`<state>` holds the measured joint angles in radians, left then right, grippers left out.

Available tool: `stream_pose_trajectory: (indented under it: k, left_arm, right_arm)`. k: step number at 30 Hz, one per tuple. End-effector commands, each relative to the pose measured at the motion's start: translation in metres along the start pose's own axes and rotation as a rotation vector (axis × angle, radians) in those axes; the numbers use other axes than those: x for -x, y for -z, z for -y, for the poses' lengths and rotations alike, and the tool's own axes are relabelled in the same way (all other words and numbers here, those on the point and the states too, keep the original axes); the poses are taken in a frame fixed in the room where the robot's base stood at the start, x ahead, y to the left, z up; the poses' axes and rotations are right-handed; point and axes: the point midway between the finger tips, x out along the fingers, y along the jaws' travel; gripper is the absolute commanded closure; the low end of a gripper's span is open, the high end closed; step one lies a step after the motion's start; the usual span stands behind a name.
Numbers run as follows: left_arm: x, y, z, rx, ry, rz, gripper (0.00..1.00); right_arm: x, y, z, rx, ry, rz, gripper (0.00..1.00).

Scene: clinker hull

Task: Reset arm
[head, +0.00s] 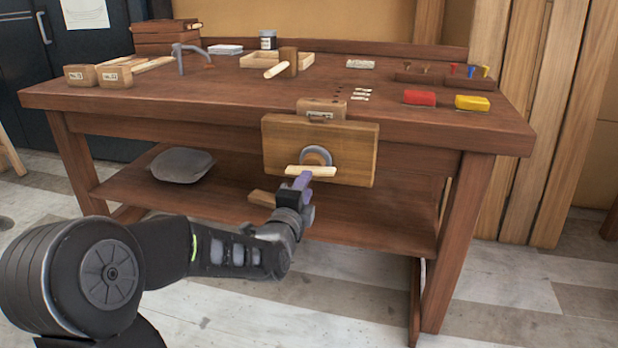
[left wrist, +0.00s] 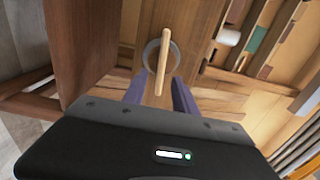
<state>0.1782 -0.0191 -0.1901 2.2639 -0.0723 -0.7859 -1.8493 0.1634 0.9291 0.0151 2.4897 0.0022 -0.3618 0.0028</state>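The brown workbench (head: 210,98) has a wooden vise jaw (head: 360,150) on its front. A grey round screw end (head: 318,153) and a pale wooden handle bar (head: 311,171) sit on the jaw. My left gripper (head: 302,180) is just in front of and below the handle bar. In the left wrist view, the purple fingers of my left gripper (left wrist: 158,92) are apart. The handle bar (left wrist: 164,58) lies in line with the gap, its near end between the fingers with space on both sides; I see no grip on it. My right gripper is not in view.
A grey sack (head: 182,165) rests on the lower shelf (head: 370,218). Floor in front is clear.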

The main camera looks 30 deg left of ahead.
Motion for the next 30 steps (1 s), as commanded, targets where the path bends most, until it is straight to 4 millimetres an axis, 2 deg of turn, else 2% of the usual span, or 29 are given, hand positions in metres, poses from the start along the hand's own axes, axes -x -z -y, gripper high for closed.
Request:
stream_pose_trajectory:
  k: [3, 6, 23, 26, 30]
  left_arm:
    - [0.016, 0.000, 0.001, -0.001, -0.001, 0.000, 0.66]
    - [0.021, 0.000, 0.000, -0.001, -0.001, 0.000, 0.66]
    - [0.022, 0.000, -0.001, 0.002, -0.001, 0.000, 0.66]
    - [0.022, 0.000, -0.001, 0.037, -0.002, 0.000, 0.66]
    - [0.022, 0.001, -0.007, 0.205, -0.028, -0.003, 0.66]
  right_arm:
    - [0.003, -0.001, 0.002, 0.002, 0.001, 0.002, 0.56]
    - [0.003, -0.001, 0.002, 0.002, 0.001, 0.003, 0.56]
    - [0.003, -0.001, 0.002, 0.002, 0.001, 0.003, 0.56]
    - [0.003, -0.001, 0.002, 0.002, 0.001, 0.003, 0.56]
    - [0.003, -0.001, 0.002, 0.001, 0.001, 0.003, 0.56]
